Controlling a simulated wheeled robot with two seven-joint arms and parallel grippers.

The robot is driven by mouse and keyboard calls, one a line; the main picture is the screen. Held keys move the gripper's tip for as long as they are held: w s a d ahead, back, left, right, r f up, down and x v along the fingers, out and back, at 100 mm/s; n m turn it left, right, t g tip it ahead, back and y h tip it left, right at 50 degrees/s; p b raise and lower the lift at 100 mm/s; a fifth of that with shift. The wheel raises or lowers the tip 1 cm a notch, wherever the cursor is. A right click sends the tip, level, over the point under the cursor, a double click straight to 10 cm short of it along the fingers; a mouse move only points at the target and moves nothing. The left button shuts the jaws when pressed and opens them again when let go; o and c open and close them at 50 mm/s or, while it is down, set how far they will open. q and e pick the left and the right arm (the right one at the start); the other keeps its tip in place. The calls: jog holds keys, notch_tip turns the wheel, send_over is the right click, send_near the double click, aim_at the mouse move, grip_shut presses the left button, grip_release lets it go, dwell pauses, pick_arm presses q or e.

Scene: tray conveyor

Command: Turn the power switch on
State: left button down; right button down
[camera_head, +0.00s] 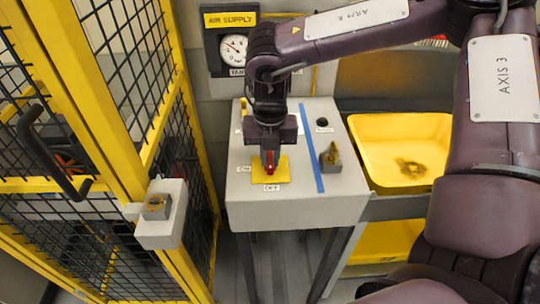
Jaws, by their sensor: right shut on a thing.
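The power switch is a red handle (269,170) on a yellow plate (282,174), set in the top of a grey console (250,208). A label at the plate's left edge seems to read ON, and one below its front edge reads OFF. My right gripper (269,164) reaches down from above and is shut on the red handle, of which only a small part shows between the fingers. The handle's exact angle is hard to tell. My left gripper is not in view.
A blue strip (311,148) divides the console top; a grey block (330,158) stands to its right. A yellow bin (400,135) is at the right. A yellow-framed mesh fence (105,115) with a grey box (163,225) stands at the left. An air gauge (233,49) is behind.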

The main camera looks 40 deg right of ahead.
jog(key=m+b, duration=0.4)
jog(key=b, duration=0.1)
jog(key=shift+f+m+b, duration=0.2)
jog(key=shift+m+b, duration=0.1)
jog(key=shift+m, duration=0.1)
pick_arm(q)
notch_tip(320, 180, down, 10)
jog(key=b, duration=0.4)
pick_arm(e)
jog(key=m, duration=0.5)
jog(key=m+b, duration=0.4)
jog(key=m, duration=0.2)
jog(key=shift+r, duration=0.15)
pick_arm(q)
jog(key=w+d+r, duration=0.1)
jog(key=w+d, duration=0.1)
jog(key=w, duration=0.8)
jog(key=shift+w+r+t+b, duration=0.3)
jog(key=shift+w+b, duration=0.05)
jog(key=shift+b, duration=0.05)
pick_arm(e)
jog(key=shift+r+m, duration=0.1)
jog(key=shift+m, duration=0.9)
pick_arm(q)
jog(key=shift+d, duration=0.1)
pick_arm(e)
jog(key=c, duration=1.4)
grip_release()
